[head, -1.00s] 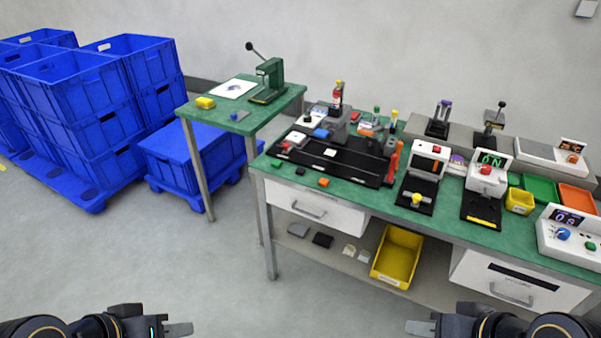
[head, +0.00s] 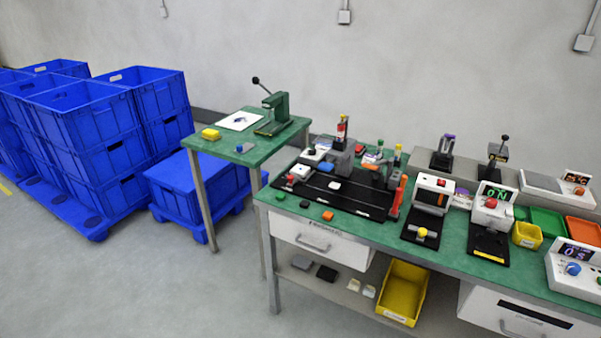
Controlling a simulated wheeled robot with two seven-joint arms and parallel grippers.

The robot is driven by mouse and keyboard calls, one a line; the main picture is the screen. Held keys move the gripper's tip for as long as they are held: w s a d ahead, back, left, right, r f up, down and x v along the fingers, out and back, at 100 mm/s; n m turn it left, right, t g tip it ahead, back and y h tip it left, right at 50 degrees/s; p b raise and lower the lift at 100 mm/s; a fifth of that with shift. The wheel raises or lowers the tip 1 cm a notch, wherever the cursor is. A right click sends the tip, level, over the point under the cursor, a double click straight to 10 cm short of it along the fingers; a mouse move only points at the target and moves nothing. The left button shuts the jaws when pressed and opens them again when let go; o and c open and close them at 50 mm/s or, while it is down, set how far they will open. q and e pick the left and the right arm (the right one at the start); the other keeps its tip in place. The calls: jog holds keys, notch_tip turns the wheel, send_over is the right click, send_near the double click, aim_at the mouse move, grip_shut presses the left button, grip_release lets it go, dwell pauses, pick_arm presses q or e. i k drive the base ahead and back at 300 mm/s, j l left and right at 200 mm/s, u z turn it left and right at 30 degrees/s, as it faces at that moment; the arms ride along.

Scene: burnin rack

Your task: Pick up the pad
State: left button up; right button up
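I cannot tell for sure which thing is the pad. Small flat candidates are a white piece (head: 334,185) on the black board, an orange block (head: 328,216) and a dark piece (head: 304,204) on the green bench top (head: 372,235). A grey flat piece (head: 301,263) and a black flat piece (head: 326,273) lie on the shelf below. Neither of my grippers is in view.
A smaller green table (head: 236,156) with a green press (head: 275,114) stands to the left of the bench. Stacked blue crates (head: 87,130) fill the left. A yellow bin (head: 403,291) is on the lower shelf. The floor (head: 165,285) in front is clear.

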aim_at(304, 204)
jog(key=i+j+z, duration=0.25)
jog(key=i+j, duration=0.25)
jog(key=j, duration=0.2)
jog(key=i+j+z, duration=0.15)
jog(key=j, duration=0.2)
jog(key=i+j+z, duration=0.15)
jog(key=j, duration=0.25)
jog(key=i+j+z, duration=0.1)
jog(key=i+j, duration=0.2)
jog(key=i+j+z, duration=0.15)
jog(key=j, duration=0.4)
jog(key=i+j+z, duration=0.15)
jog(key=j, duration=0.3)
jog(key=i+j+z, duration=0.15)
jog(key=j, duration=0.3)
